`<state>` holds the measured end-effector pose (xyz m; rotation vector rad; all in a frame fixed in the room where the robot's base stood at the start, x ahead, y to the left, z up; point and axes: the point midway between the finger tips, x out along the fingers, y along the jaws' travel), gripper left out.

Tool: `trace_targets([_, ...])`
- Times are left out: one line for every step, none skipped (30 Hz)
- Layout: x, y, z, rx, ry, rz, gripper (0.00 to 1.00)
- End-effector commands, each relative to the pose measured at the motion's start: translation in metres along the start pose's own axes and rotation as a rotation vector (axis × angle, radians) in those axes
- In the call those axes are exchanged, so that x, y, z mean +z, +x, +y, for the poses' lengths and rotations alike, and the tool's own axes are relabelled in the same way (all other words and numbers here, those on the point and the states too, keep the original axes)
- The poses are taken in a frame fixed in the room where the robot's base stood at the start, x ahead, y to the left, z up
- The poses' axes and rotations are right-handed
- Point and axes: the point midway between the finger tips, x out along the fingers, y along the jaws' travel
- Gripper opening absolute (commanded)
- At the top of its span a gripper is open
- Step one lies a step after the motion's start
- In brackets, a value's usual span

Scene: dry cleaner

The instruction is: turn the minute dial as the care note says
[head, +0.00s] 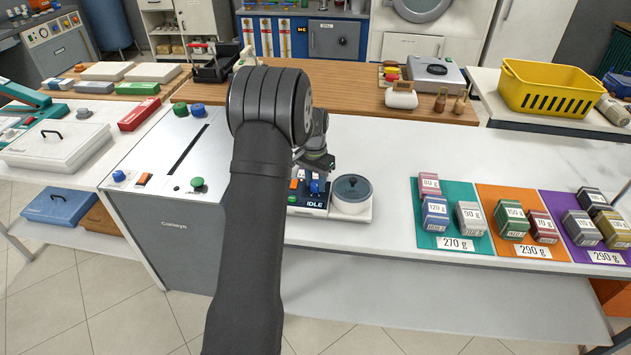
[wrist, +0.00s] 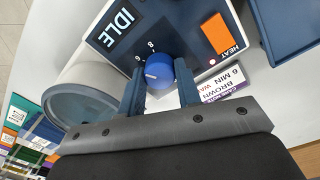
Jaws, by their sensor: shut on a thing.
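The blue minute dial (wrist: 160,72) sits on a dark panel (wrist: 105,43) whose display reads IDLE. My gripper (wrist: 159,68) has one finger on each side of the dial and is shut on it. The dial's white pointer line faces left in the wrist view, near the printed marks; 6 and 8 are legible there. The care note (wrist: 218,86) lies beside the panel, partly hidden by the gripper; "BROWN" and "6 MIN" can be read. In the head view the dial (head: 316,187) shows just below my gripper (head: 317,166).
An orange HEAT switch (wrist: 217,33) is on the same panel. A lidded grey pot (head: 352,192) stands right beside it. Coloured mats (head: 456,242) with weighted boxes lie to the right. A grey slotted machine (head: 150,165) stands left. Bare white counter lies behind the mats.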

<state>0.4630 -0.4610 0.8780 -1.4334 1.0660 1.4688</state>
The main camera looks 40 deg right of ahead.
Motion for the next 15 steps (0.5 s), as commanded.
trace_targets([-0.0008,-0.0012,-0.0001,-0.001,0.0,0.003,0.33])
trace_targets([-0.0008,-0.0012,-0.0001,-0.001,0.0,0.003,0.39])
trace_targets([-0.0007,-0.0011,0.0,-0.001,0.0,0.002,0.47])
trace_targets([-0.0007,-0.001,0.0,-0.001,0.0,0.002,0.52])
trace_targets([-0.0006,-0.0009,0.0,-0.001,0.0,0.002,0.53])
trace_targets([-0.0005,-0.0008,0.0,-0.001,0.0,0.002,0.53])
trace_targets([-0.0005,-0.0007,0.0,-0.001,0.0,0.002,0.53])
trace_targets([-0.0004,-0.0006,0.0,0.0,-0.001,0.001,0.53])
trace_targets([-0.0004,-0.0005,0.0,0.0,-0.001,0.001,0.53])
trace_targets([-0.0003,-0.0005,0.0,0.0,-0.001,0.001,0.53])
trace_targets([-0.0003,-0.0005,0.0,0.0,-0.001,0.001,0.53])
trace_targets([-0.0003,-0.0007,0.0,0.0,-0.001,0.001,0.53])
trace_targets([-0.0003,-0.0014,0.0,0.0,-0.001,0.001,0.53])
trace_targets([-0.0004,-0.0026,-0.0001,0.0,-0.001,0.001,0.53])
trace_targets([-0.0004,-0.0052,-0.0001,-0.001,-0.001,0.001,0.53])
